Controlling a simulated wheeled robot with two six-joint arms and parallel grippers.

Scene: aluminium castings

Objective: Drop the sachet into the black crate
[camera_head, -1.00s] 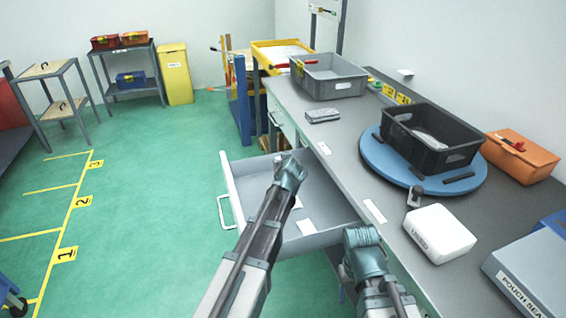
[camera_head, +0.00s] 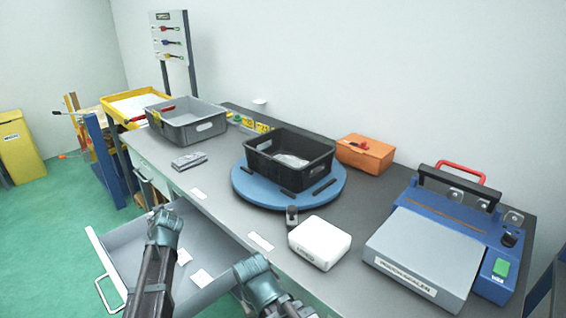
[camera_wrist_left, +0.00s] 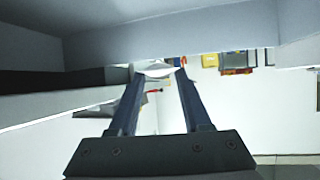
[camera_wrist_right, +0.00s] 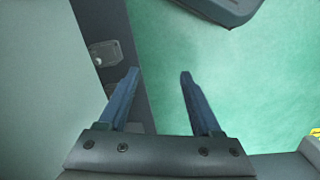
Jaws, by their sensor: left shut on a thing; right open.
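The black crate (camera_head: 262,168) stands on a round blue turntable (camera_head: 243,190) on the bench. A pale, silvery thing (camera_head: 290,160) lies inside it. My left gripper (camera_head: 165,218) is over the open drawer, left of the crate and lower. In the left wrist view its fingers (camera_wrist_left: 158,76) are shut on a small white thing (camera_wrist_left: 158,67), apparently the sachet; in the head view the hand hides it. My right gripper (camera_head: 252,268) is by the drawer's right end at the bench's front edge. In the right wrist view its fingers (camera_wrist_right: 156,75) are open and empty.
The open drawer (camera_head: 105,250) holds two white flat pieces (camera_head: 201,278). On the bench are a white box (camera_head: 320,242), a pouch sealer (camera_head: 420,262), an orange box (camera_head: 365,153), a grey tray (camera_head: 187,122) and a small grey block (camera_head: 189,161).

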